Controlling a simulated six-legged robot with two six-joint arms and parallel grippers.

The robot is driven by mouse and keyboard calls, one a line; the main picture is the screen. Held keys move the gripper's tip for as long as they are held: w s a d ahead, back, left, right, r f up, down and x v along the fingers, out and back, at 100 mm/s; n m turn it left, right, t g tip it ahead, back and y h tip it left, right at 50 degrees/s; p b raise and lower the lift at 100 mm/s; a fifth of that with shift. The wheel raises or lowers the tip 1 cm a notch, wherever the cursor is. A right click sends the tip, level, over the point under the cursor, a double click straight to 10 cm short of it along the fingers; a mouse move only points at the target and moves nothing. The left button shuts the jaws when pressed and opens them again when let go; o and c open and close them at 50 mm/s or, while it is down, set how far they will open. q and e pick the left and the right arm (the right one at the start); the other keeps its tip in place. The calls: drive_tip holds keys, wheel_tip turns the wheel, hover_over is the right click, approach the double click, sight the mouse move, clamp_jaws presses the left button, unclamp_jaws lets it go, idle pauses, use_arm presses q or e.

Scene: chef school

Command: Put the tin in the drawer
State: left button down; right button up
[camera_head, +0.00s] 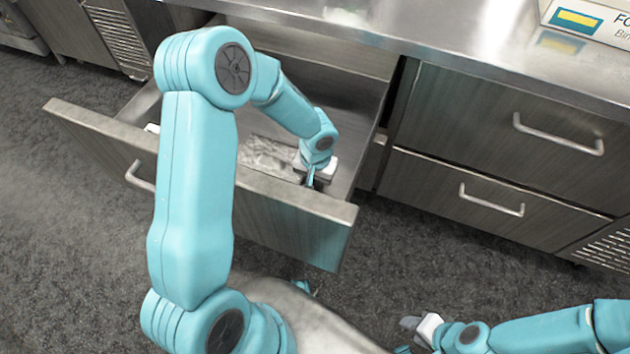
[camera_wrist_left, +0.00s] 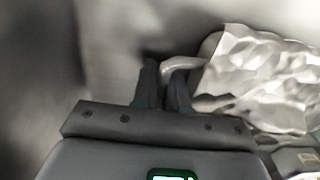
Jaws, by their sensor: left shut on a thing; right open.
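The open drawer (camera_head: 100,125) is pulled out under the steel counter. My left arm reaches over its front, and my left gripper (camera_head: 311,178) is down inside it near the right end. In the left wrist view this gripper (camera_wrist_left: 163,85) is shut, with a pale curved, handle-like part (camera_wrist_left: 183,64) at its fingertips. This may belong to the tin; its body is mostly hidden, and I cannot tell its shape. My right gripper (camera_head: 412,334) is open and empty, low over the floor at the bottom right.
A crumpled whitish thing (camera_head: 265,156) lies in the drawer; it also shows right of the fingers in the left wrist view (camera_wrist_left: 258,78). Two closed drawers (camera_head: 490,125) are on the right. A box with a yellow and blue label (camera_head: 590,22) stands on the counter (camera_head: 440,30).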

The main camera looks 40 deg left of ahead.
use_arm(q)
drive_tip(key=shift+f, duration=0.2)
drive_tip(key=c, duration=1.2)
unclamp_jaws()
drive_tip(key=shift+o, duration=0.2)
drive_tip(key=shift+r, duration=0.1)
drive_tip(key=shift+w+r, duration=0.1)
drive_tip(key=shift+r, duration=0.3)
wheel_tip(320, 180, up, 11)
drive_tip(key=p, duration=0.2)
drive_tip(key=shift+r+p, duration=0.2)
drive_tip(key=shift+p, duration=0.2)
drive_tip(key=shift+d, duration=0.1)
